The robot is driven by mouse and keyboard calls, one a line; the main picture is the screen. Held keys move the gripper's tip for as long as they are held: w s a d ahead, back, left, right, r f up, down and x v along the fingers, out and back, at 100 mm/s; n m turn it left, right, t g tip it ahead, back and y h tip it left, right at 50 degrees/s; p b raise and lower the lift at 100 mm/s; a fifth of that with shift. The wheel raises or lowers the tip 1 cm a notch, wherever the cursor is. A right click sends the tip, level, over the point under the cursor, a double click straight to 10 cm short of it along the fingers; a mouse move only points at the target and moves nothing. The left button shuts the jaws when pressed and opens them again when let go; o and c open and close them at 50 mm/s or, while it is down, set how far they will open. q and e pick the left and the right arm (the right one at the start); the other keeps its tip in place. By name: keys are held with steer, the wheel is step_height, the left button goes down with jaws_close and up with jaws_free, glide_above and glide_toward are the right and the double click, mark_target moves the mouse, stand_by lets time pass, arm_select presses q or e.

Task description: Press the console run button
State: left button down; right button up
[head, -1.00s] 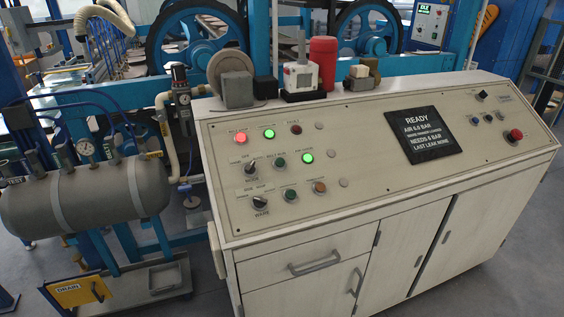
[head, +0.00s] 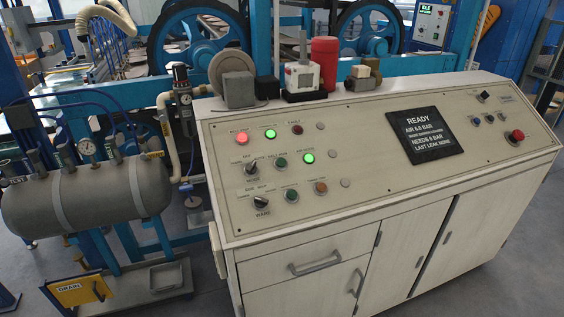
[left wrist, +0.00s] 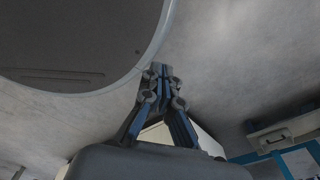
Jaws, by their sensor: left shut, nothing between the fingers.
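A sloped cream control console (head: 360,180) fills the right and middle of the head view. On its left part, a green button (head: 281,162) in the middle row has a small label above it that seems to read "BELT RUN". Another green button (head: 291,195) sits in the row below, beside a black selector knob (head: 261,202); its label is too small to read. The display (head: 424,136) reads "READY". My left gripper (left wrist: 161,72) shows only in the left wrist view, shut and empty, away from the buttons. My right gripper is in neither view.
A lit red lamp (head: 242,138) and lit green lamps (head: 270,134) share the panel. A red stop button (head: 515,136) is at the far right. A red cylinder (head: 324,62) stands on the console's top ledge. A grey tank (head: 90,198) stands to the left. The panel face is unobstructed.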

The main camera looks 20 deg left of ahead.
arm_select(q)
steer(key=shift+s, duration=0.1)
stand_by(0.6)
